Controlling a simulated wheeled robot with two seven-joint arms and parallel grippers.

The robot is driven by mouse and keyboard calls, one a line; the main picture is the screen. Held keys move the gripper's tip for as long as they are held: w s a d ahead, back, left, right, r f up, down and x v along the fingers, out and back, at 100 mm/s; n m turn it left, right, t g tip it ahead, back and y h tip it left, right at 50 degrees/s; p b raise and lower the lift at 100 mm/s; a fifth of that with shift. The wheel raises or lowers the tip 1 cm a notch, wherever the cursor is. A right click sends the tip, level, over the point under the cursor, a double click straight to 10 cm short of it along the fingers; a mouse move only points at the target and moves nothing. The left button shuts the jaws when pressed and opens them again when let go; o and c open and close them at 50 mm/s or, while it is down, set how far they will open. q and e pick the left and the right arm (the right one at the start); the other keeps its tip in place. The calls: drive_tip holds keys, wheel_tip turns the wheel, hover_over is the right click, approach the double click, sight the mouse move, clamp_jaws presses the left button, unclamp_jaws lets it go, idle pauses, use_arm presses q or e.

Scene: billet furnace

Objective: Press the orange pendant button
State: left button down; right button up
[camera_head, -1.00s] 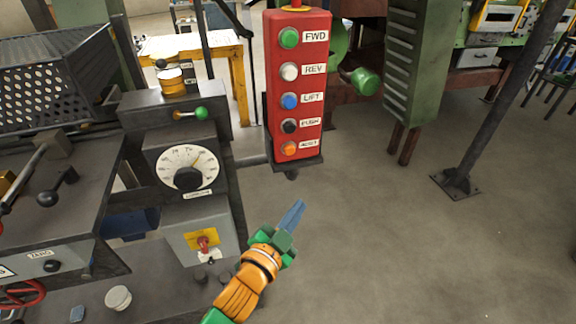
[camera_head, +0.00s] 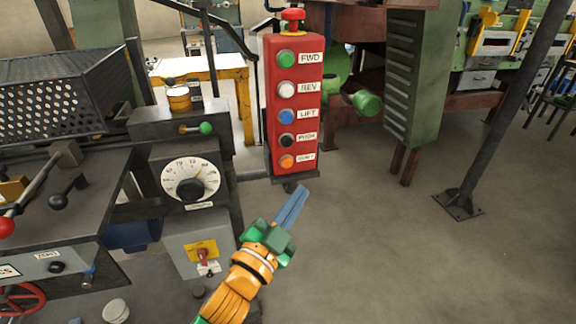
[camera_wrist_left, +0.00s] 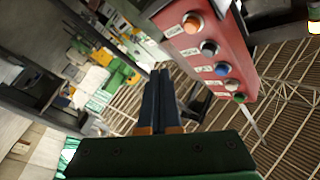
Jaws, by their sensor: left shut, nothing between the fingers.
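The red pendant box (camera_head: 294,105) hangs upright, with a column of buttons and a red knob on top. Its orange button (camera_head: 287,162) is the lowest, below the black, blue, white and green ones. My left gripper (camera_head: 297,198) is shut and empty, its blue fingers pointing up just below the pendant's lower end, apart from the button in the picture. In the left wrist view the shut fingers (camera_wrist_left: 159,100) point up the picture, and the orange button (camera_wrist_left: 193,24) is above and right of their tips. My right gripper is not in view.
A dark machine console with a white dial (camera_head: 191,181) and a grey switch box (camera_head: 199,245) stands left of my left arm. A green-tipped lever (camera_head: 205,128) sticks out above the dial. A dark post (camera_head: 490,130) stands at the right. The floor between is clear.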

sight(293, 164)
use_arm(q)
drive_tip(key=shift+w+a+b, duration=0.1)
drive_tip(key=shift+w+a, duration=0.2)
drive_tip(key=shift+w, duration=0.7)
drive_tip(key=shift+w+a+b, duration=0.15)
drive_tip(key=shift+w+a, duration=0.2)
drive_tip(key=shift+w, duration=0.6)
drive_tip(key=shift+w+a+b, duration=0.1)
drive_tip(key=shift+w+a, duration=0.2)
drive_tip(key=shift+w, duration=0.7)
drive_tip(key=shift+w+a, duration=0.1)
drive_tip(key=shift+w, duration=0.25)
drive_tip(key=shift+w+a, duration=0.2)
drive_tip(key=shift+w, duration=0.3)
idle(0.5)
drive_tip(key=shift+s+d+p, duration=0.3)
drive_tip(key=shift+s+p, duration=0.15)
drive_tip(key=shift+s, duration=0.45)
